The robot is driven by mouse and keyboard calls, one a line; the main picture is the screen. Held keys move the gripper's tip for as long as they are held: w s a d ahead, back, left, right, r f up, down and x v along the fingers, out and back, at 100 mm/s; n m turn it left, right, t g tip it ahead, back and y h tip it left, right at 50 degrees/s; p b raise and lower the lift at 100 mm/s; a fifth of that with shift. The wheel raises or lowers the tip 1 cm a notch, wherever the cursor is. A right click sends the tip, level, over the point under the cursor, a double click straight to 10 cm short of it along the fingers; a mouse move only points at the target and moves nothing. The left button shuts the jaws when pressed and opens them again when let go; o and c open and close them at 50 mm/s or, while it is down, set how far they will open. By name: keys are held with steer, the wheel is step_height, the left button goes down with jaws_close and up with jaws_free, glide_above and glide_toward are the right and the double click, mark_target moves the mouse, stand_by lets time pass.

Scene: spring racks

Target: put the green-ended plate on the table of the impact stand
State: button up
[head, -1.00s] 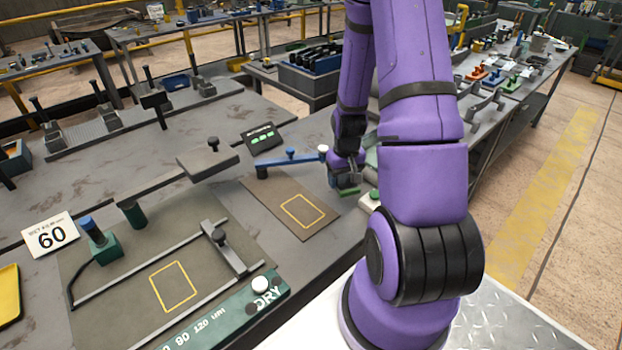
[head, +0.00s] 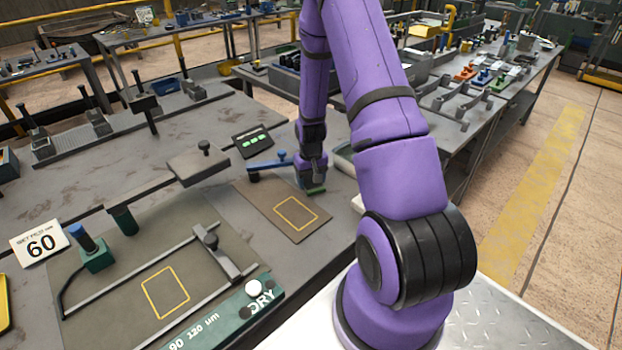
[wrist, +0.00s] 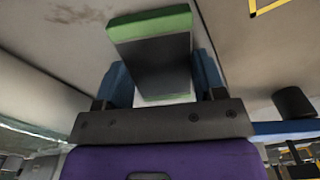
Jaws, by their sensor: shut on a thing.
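My gripper (wrist: 162,70) is shut on the green-ended plate (wrist: 150,58). In the wrist view the plate has a bright green near end, a dark middle and a pale green strip at its other end, between two blue fingers. In the head view the plate (head: 316,191) shows as a small green edge under my gripper (head: 311,182). It is just beyond the far right part of a brown panel (head: 262,205) with a yellow outlined square. Whether the plate touches anything is unclear. I cannot tell for certain which fixture is the impact stand.
The yellow square is clear.

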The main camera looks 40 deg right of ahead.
steer(key=shift+f, duration=0.15)
steer(key=o, duration=1.1)
steer(key=shift+o, duration=0.2)
